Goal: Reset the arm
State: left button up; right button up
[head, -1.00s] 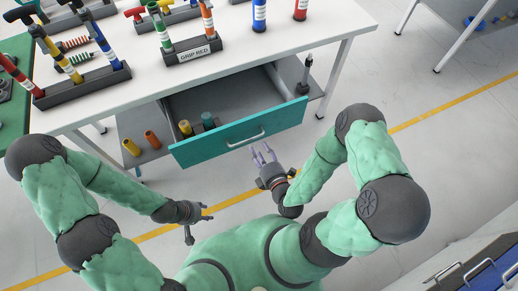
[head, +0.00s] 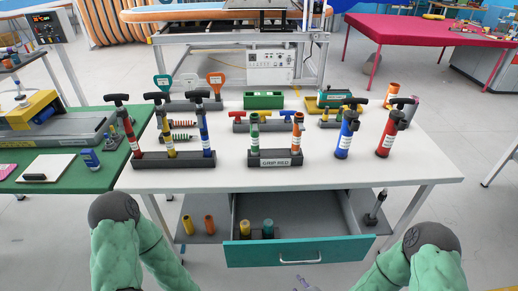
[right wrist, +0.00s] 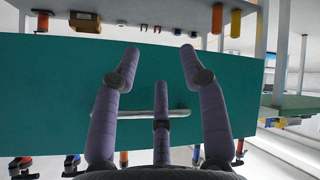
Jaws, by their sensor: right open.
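The teal drawer (head: 260,252) under the white table is pulled open, with a yellow and a teal cylinder at its left end. My right gripper (right wrist: 160,62) is open in the right wrist view. Its purple fingers spread in front of the teal drawer front (right wrist: 60,85) and the metal handle (right wrist: 180,113). Nothing is held between them. I cannot tell whether any finger touches the handle. My left shoulder shows at left; my left gripper is out of view.
The white table (head: 400,170) carries racks of coloured hand pumps and two loose blue and red pumps. A green table (head: 90,187) stands at left and a red-covered table (head: 420,30) at back right. The open drawer juts toward me. Grey floor is clear at right.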

jog(key=s+a+f+m+g+y+p, duration=0.1)
jog(key=s+a+f+m+g, duration=0.3)
jog(key=s+m+g, duration=0.4)
jog(key=s+a+m, duration=0.1)
jog(key=s+m, duration=0.1)
jog(key=m, duration=0.2)
jog(key=shift+a+f+m+g+y, duration=0.2)
jog(key=shift+m+g+y, duration=0.1)
jog(key=shift+g, duration=0.1)
